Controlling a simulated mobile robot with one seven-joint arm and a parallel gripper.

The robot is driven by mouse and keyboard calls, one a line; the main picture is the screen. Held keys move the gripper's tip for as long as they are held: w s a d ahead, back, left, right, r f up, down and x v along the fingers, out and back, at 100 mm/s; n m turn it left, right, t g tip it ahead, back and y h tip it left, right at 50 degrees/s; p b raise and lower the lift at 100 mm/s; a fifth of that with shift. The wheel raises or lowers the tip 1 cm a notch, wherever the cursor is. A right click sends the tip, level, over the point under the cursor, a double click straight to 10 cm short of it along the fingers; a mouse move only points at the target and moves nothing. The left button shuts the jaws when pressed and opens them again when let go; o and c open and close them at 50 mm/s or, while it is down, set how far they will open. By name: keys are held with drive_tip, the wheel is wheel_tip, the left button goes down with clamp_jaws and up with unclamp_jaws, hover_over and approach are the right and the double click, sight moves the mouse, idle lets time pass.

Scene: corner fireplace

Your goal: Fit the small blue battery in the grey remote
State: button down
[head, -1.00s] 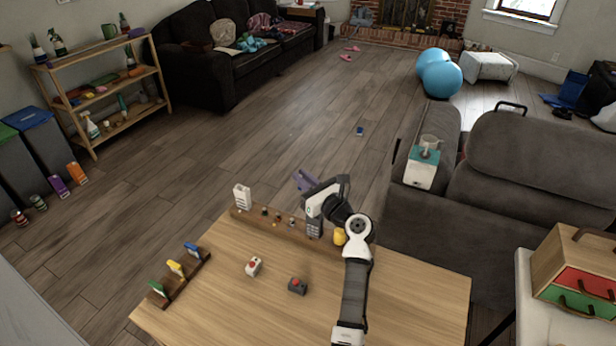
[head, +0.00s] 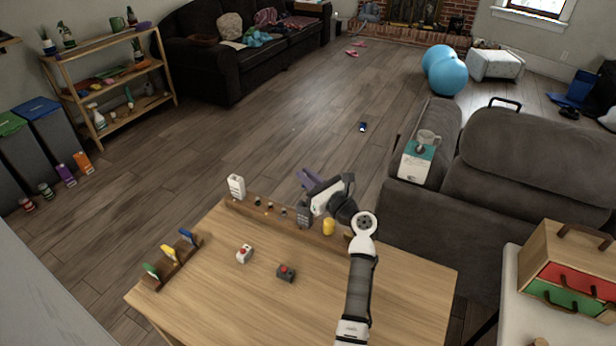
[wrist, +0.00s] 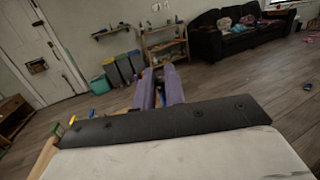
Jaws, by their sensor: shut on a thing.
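A grey remote (head: 303,213) stands upright at the right part of a dark wooden rack (head: 272,222) along the far edge of the table. My gripper (head: 307,178) has purple fingers and is above and just beyond the grey remote, not touching it as far as I can see. The fingers (wrist: 160,88) also show in the wrist view, with a narrow gap between them. I cannot make out the battery elsewhere. The remote is out of sight in the wrist view.
A white remote (head: 236,186) stands at the rack's left end, with several small pieces between. A yellow cylinder (head: 329,226) is right of the grey remote. Two button boxes (head: 244,254) (head: 286,273) and a rack of coloured tags (head: 170,262) are nearer. The table's right front (head: 405,300) is clear.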

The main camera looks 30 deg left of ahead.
drive_tip(key=shift+r+p, duration=0.15)
drive_tip(key=shift+p, duration=0.2)
drive_tip(key=shift+f+b, duration=1.9)
drive_tip(key=shift+f, duration=1.45)
drive_tip(key=shift+f+b, duration=0.6)
drive_tip(key=shift+f, duration=0.95)
drive_tip(key=c, duration=1.4)
unclamp_jaws()
drive_tip(key=shift+d, duration=0.1)
